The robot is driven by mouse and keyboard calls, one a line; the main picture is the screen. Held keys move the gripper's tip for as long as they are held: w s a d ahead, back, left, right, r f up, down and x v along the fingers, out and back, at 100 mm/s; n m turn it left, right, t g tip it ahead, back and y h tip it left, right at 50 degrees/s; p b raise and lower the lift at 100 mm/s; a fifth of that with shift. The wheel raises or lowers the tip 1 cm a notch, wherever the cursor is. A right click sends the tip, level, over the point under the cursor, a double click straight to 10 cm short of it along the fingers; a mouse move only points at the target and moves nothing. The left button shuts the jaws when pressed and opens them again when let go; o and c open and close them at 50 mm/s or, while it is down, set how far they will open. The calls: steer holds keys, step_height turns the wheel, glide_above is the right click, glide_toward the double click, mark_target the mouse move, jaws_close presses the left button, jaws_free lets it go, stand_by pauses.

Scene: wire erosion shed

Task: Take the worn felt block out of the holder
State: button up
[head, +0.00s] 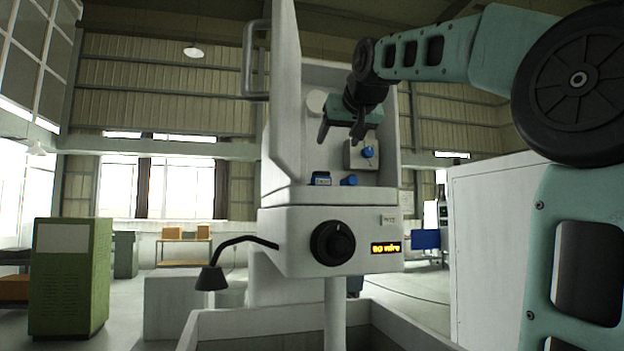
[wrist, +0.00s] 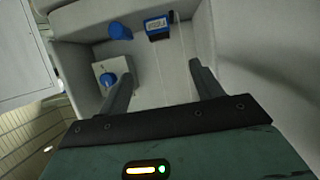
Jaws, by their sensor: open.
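My gripper (head: 342,132) is open and empty inside the open machine cabinet, above its ledge. In the wrist view its two fingers (wrist: 162,68) stand wide apart with only cabinet wall between them. A pale box with a blue knob (head: 362,152) is on the cabinet's back wall; the box also shows in the wrist view (wrist: 103,69), beside one finger. A small dark piece with blue and a pale label (head: 321,178) sits on the ledge, and also shows in the wrist view (wrist: 157,27). I cannot tell which part is the holder or the felt block.
A blue cylinder (head: 349,181) is next to the labelled piece. A thin pale line, perhaps a wire, runs down between my fingers in the wrist view. The open door (head: 286,90) stands at the left. A black dial (head: 333,243) and lit display (head: 385,248) are below.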

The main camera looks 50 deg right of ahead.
steer(key=p, duration=0.3)
glide_above(321, 180)
steer(key=s+a, duration=0.2)
steer(key=s, duration=0.2)
step_height(321, 180, down, 4)
steer(key=shift+w+d+r, duration=0.15)
steer(key=shift+r, duration=0.05)
steer(key=p+x, duration=0.3)
steer(key=x, duration=0.1)
steer(key=shift+w+d+p, duration=0.15)
steer(key=shift+w+p, duration=0.1)
steer(key=shift+p, duration=0.1)
steer(key=shift+w+d+f, duration=0.15)
steer(key=shift+w+f, duration=0.05)
steer(key=shift+f, duration=0.05)
steer(key=c, duration=1)
